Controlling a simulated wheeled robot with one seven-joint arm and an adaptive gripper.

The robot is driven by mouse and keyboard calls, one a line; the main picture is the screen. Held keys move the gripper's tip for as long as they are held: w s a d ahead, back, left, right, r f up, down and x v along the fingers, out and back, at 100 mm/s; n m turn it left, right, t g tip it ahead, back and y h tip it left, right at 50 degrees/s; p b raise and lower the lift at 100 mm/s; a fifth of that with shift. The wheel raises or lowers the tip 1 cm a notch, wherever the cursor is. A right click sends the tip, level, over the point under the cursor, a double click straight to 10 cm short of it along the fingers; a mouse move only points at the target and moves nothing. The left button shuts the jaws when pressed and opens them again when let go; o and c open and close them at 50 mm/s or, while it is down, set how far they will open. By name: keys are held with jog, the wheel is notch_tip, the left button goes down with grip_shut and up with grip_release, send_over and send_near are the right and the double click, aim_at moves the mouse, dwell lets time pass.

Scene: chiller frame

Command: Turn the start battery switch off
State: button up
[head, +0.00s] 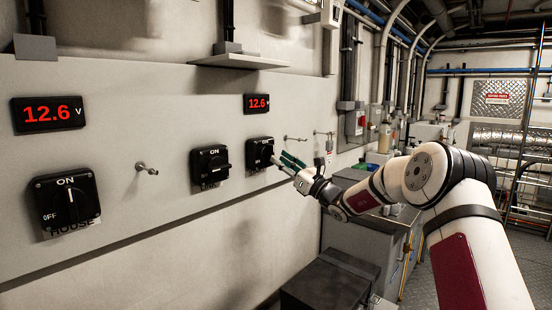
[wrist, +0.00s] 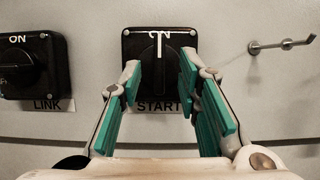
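The start battery switch is a black square box with a knob (wrist: 160,66) at the top middle of the wrist view, above a START label. Its knob stands upright, with its pointer mark up at the partly covered ON lettering. In the head view the same switch (head: 259,151) is the farthest on the panel, partly hidden by my gripper (head: 284,162). In the wrist view my gripper (wrist: 158,77) is open. Its teal-padded fingers are in front of the switch, one on each side of the knob, with gaps visible. Whether the fingertips reach the knob's depth is unclear.
The LINK switch (wrist: 28,66) is left of START. The HOUSE switch (head: 67,203) is nearest in the head view. A metal hook (wrist: 283,44) juts from the panel right of START. Two red voltage displays show 12.6. A dark box (head: 325,283) stands below the panel.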

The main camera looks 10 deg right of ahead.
aim_at(270, 154)
jog(key=shift+x, duration=1.5)
grip_shut()
